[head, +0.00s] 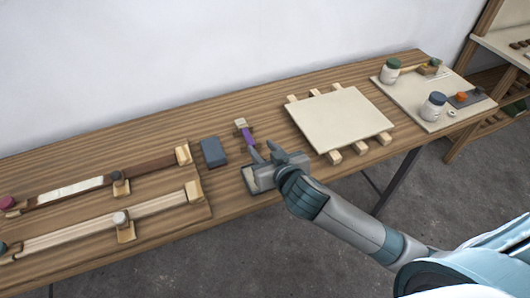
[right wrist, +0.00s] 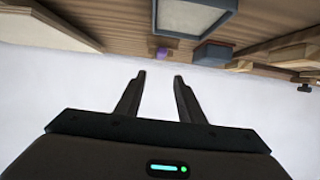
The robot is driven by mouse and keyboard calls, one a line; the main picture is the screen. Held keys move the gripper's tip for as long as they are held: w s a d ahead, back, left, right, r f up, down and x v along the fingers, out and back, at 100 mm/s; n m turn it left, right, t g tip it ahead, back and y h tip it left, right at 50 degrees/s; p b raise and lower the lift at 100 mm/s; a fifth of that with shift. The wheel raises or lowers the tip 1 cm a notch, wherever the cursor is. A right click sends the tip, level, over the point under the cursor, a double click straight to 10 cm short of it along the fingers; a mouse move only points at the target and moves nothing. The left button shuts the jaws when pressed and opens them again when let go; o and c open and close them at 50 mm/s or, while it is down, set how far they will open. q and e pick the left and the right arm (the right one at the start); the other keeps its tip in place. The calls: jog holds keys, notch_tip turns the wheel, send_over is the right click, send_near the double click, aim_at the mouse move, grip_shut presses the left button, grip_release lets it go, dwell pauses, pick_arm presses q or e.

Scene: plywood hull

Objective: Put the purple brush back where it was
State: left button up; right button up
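The purple brush (head: 248,139) is on the workbench in the head view, left of the cream panel. A pale block-like piece shows at its far end, and I cannot tell whether it is part of the brush. My right gripper (head: 265,150) is just on the near side of the brush, above the bench. In the right wrist view its fingers (right wrist: 160,77) are apart with nothing between them. A small purple end (right wrist: 162,53) shows beyond them, apart from the fingertips. My left gripper is not in view.
A grey tray (head: 249,181) sits partly hidden under my right gripper. A dark blue-grey block (head: 213,152) lies to the left, near clamped wooden strips (head: 110,225). The cream panel (head: 340,115) rests on battens; a board (head: 409,103) with jars is farther right.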

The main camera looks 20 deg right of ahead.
jog(key=shift+s+r, duration=0.25)
jog(key=shift+s, duration=0.4)
dwell(0.4)
